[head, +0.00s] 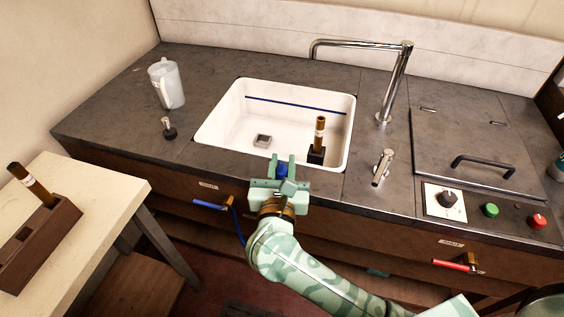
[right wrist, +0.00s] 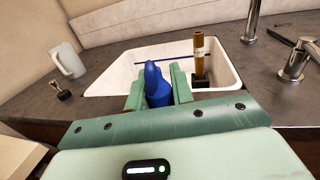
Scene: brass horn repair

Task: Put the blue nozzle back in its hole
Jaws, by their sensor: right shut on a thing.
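My right gripper (head: 283,165) is shut on the blue nozzle (head: 282,172), just over the front rim of the white sink. In the right wrist view the nozzle (right wrist: 157,88) sits between the two green fingers, with its rounded tip pointing up and away. A wooden block (head: 62,222) on the pale side table at the left has a dark square hole in its top and a brass-coloured tube standing tilted at its far end. I cannot tell which hole belongs to the nozzle. My left gripper is not in view.
The white sink (head: 212,128) holds a brass-coloured tube (head: 319,130) in a black block and a small grey drain piece (head: 262,140). A jug (head: 166,84) and small black-based fitting (head: 168,127) stand left. A tall tap (head: 396,80) and short spout (head: 382,167) stand right.

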